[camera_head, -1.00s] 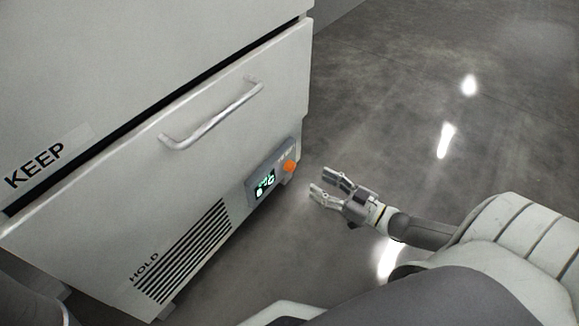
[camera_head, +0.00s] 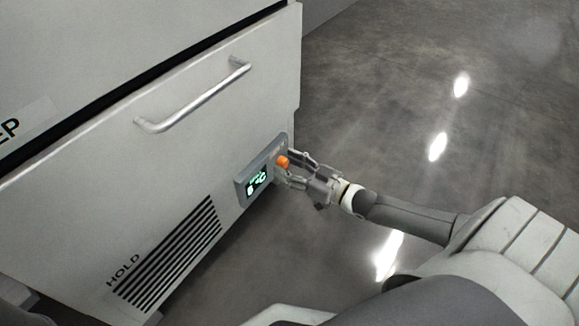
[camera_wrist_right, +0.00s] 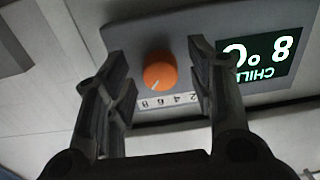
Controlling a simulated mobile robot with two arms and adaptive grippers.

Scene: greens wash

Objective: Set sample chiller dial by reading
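The sample chiller (camera_head: 215,130) is a pale cabinet with a grey control panel (camera_head: 243,190) low on its front. The orange dial (camera_head: 283,161) is on the panel, right of the lit display (camera_head: 257,182). In the right wrist view the dial (camera_wrist_right: 160,71) has a pale pointer mark over a numbered scale (camera_wrist_right: 168,102). The display (camera_wrist_right: 262,55) appears upside down there and seems to read 8 °C. My right gripper (camera_head: 284,168) is at the panel. Its open fingers (camera_wrist_right: 162,82) stand on either side of the dial, with visible gaps. My left gripper is out of view.
A bar handle (camera_head: 195,97) sticks out from the chiller front above the panel. A slatted vent (camera_head: 170,252) marked HOLD is below left. The grey floor (camera_head: 400,90) to the right is clear.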

